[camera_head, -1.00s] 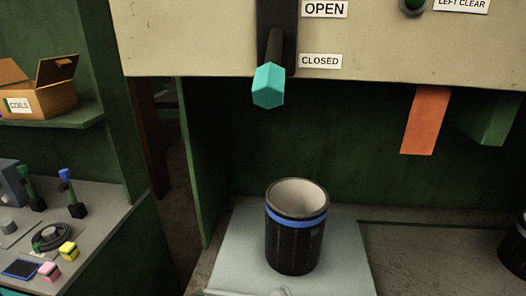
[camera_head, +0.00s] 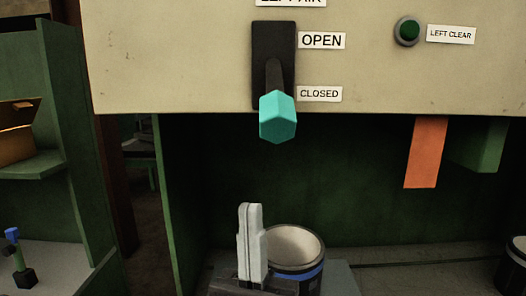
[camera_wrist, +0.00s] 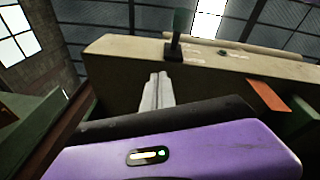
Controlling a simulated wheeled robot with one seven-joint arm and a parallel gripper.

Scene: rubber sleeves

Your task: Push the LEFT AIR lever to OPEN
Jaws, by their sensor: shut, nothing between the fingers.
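The LEFT AIR lever (camera_head: 278,117) has a teal hexagonal knob on a dark arm and hangs down over the panel's lower edge, beside the CLOSED label (camera_head: 319,94). Its black slotted plate (camera_head: 265,45) reaches up past the OPEN label (camera_head: 321,41). My gripper (camera_head: 250,207) is upright below the lever, with its pale fingers together and empty, and a clear gap to the knob. In the wrist view the fingers (camera_wrist: 157,78) point up toward the panel, and the lever (camera_wrist: 176,32) shows beyond their tips.
A black cylinder with a blue band (camera_head: 297,255) stands behind my gripper. An orange strip (camera_head: 426,152) and a green block (camera_head: 480,145) hang under the panel to the right. A green button (camera_head: 408,30) is at LEFT CLEAR. A green shelf unit stands left.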

